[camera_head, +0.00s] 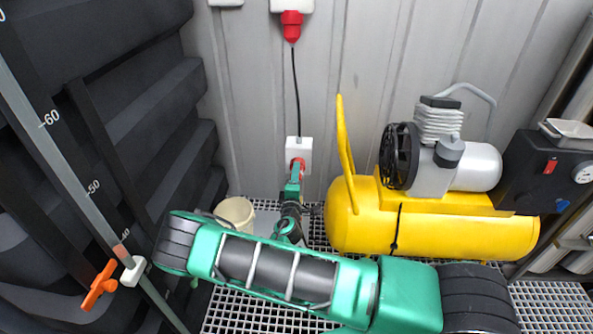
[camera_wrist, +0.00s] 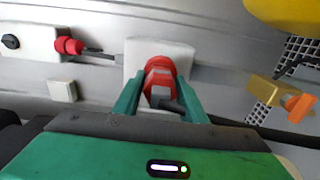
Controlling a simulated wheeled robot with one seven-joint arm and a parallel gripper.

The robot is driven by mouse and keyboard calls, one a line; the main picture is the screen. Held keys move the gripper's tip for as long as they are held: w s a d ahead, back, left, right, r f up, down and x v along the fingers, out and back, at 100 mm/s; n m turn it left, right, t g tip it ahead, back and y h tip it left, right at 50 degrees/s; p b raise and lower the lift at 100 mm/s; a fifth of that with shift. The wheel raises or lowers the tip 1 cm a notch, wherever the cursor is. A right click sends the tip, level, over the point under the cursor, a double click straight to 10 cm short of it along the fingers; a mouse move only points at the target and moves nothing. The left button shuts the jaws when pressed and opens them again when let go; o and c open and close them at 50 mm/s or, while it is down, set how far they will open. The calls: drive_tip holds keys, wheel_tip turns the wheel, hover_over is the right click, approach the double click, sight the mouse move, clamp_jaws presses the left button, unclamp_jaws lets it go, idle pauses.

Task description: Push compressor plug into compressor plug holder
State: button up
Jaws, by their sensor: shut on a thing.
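The compressor plug (camera_wrist: 160,82) is red. My gripper (camera_wrist: 160,98) is shut on it, with one green finger on each side in the wrist view. The compressor plug holder (camera_wrist: 182,55) is a white box on the wall, directly behind the plug. The plug's front is at the holder's face; how deep it sits cannot be told. In the head view, the holder (camera_head: 299,148) is low on the grey wall, and my gripper (camera_head: 295,180) reaches it from below, with the plug (camera_head: 298,161) partly hidden by the fingers.
A yellow compressor (camera_head: 430,228) stands right of the holder. A red plug (camera_head: 291,26) sits in a white wall box above, with a black cable hanging down. A cream bucket (camera_head: 235,214) stands left on the grating. Black ribbed panels (camera_head: 140,110) line the left side.

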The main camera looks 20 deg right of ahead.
drive_tip(key=v, duration=0.6)
idle(1.2)
idle(0.4)
